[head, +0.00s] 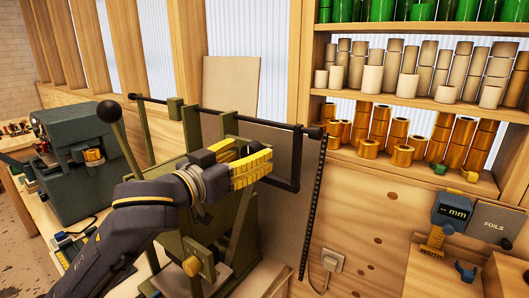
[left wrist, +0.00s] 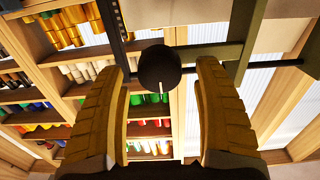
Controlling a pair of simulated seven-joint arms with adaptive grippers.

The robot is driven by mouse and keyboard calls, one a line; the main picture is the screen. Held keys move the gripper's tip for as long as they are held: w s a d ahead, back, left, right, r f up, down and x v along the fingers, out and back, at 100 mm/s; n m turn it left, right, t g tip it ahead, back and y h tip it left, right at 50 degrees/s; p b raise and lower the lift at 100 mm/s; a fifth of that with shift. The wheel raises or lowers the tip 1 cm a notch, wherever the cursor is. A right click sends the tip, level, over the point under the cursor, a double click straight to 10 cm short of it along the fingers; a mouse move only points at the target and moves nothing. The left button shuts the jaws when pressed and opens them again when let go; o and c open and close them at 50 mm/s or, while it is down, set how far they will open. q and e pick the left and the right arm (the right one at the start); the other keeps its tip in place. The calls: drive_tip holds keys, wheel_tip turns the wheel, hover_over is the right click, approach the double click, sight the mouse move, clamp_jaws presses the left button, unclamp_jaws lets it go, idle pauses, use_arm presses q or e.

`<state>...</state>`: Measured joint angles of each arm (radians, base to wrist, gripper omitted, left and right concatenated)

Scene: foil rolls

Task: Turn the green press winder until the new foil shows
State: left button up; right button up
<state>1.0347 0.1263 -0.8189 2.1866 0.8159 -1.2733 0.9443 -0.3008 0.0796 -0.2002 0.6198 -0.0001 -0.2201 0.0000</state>
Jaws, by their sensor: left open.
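The green press (head: 223,278) stands against the wooden wall, partly hidden behind my left arm. My left gripper (head: 266,163), with yellow ribbed fingers, is in front of its upper part, open and empty. In the left wrist view a round black knob (left wrist: 160,69) with a short white mark shows ahead, between the two spread fingertips; it looks like the winder. I see no finger clearly touching it. In the head view the knob is hidden by the gripper. I cannot make out which foil shows. My right gripper is not in view.
A lever with a black ball (head: 109,111) rises left of the gripper. A blue-grey machine (head: 82,178) stands on the left bench. Shelves at right hold gold foil rolls (head: 403,156). A blue gauge marked "mm" (head: 454,211) and a socket (head: 332,260) are on the wall.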

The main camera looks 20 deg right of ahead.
use_arm(q)
drive_tip(key=shift+x, duration=0.9)
drive_tip(key=shift+c, duration=0.6)
drive_tip(key=c, duration=1.1)
drive_tip(key=shift+m, duration=0.3)
